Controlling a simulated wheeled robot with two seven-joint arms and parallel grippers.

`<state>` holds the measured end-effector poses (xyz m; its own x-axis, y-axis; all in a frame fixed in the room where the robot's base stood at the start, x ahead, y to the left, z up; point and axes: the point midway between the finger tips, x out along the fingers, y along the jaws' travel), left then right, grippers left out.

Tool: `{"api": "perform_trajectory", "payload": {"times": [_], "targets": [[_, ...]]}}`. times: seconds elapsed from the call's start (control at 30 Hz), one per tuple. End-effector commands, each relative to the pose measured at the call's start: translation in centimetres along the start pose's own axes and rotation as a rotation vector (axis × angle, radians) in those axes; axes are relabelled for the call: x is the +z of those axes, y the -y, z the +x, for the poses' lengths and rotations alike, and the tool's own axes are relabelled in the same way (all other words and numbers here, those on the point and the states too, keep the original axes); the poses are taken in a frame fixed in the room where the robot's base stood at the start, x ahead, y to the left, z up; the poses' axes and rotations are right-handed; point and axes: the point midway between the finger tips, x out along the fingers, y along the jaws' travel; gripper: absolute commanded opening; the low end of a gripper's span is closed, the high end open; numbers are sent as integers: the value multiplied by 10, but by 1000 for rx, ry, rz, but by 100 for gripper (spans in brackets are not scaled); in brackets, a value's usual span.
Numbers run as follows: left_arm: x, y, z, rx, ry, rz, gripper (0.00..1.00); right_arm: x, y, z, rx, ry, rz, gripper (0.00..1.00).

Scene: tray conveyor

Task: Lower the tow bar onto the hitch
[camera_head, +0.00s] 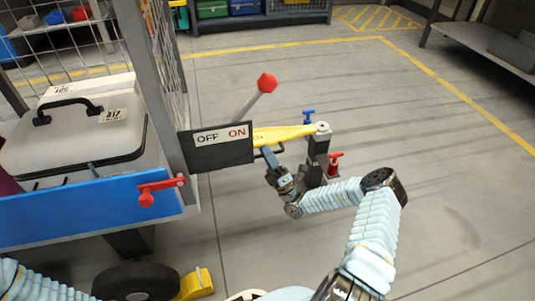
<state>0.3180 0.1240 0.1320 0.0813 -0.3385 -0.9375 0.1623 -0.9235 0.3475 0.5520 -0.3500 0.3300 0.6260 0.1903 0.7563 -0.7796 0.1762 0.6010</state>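The yellow tow bar (283,135) reaches right from behind the cart's sign plate and looks about level. Its grey end eye (322,128) appears over the top of the dark hitch post (318,153); I cannot tell whether they touch. My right gripper (270,156) is at the dark handle under the tow bar, near the sign plate. Its fingers are small and partly hidden, so I cannot tell if they are closed on the handle. My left arm shows only at the lower left corner; its gripper is out of view.
An OFF/ON plate (222,141) stands beside a red-knobbed lever (266,83). A blue T-handle (309,116) and red T-handle (335,158) are by the hitch. The cart has a red latch (160,190) and a yellow wheel chock (197,285). Floor to the right is clear.

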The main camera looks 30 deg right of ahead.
Motion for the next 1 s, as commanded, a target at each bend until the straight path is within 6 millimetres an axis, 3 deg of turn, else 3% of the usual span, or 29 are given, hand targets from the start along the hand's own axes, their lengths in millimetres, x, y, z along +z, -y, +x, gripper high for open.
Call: {"api": "perform_trajectory", "payload": {"times": [0.17, 0.5, 0.63, 0.8, 1.0], "targets": [[0, 0, 0, 0, 0, 0, 43, 0, 1, -15, -4, 2, 0, 25], [0, 0, 0, 0, 0, 0, 43, 0, 1, -96, -4, 2, 0, 25], [0, 0, 1, 0, 0, 0, 43, 0, 1, -120, -2, 1, 0, 25], [0, 0, 1, 0, 0, 0, 43, 0, 0, -136, 0, 1, -1, 25], [0, 0, 1, 0, 0, 0, 43, 0, 0, -138, 0, 0, 0, 25]]}}
